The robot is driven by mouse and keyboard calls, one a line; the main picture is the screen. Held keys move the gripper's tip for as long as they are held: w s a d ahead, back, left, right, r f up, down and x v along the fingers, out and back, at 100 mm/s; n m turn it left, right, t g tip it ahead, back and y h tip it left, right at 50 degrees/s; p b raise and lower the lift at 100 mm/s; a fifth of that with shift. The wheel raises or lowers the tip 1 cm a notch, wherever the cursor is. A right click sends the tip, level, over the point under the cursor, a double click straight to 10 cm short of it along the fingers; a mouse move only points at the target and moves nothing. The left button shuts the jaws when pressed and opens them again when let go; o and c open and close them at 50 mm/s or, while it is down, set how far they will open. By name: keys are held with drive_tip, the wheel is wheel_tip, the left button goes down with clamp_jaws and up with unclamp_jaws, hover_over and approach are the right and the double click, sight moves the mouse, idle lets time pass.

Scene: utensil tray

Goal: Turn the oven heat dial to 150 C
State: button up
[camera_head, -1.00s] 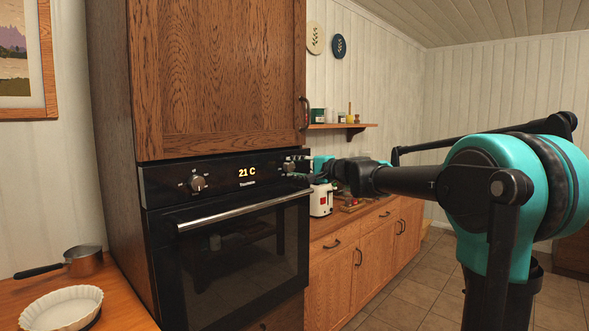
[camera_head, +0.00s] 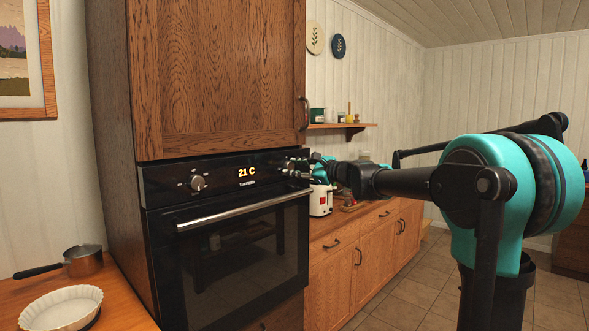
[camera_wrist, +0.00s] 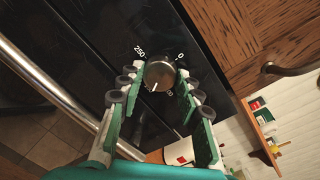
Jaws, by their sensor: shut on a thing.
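The oven heat dial (camera_wrist: 160,74) is a round metallic knob on the black panel, with "250" and "0" printed near it in the wrist view. A pale mark on its face points toward the lower edge of the picture; the number there is partly hidden. My gripper (camera_wrist: 159,82) is shut on the dial, one finger on each side. In the head view my gripper (camera_head: 303,165) is at the panel's right end and covers much of the dial.
A second knob (camera_head: 198,183) is at the panel's left. The oven door handle (camera_head: 245,210) runs below the panel. A wooden cabinet (camera_head: 220,80) with a handle (camera_head: 304,112) is above. A white appliance (camera_head: 321,200) stands on the counter to the right.

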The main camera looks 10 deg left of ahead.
drive_tip(key=shift+m, duration=0.6)
drive_tip(key=shift+f, duration=0.1)
drive_tip(key=o, duration=1.2)
drive_tip(key=shift+c, duration=0.2)
drive_tip(key=v, duration=1.2)
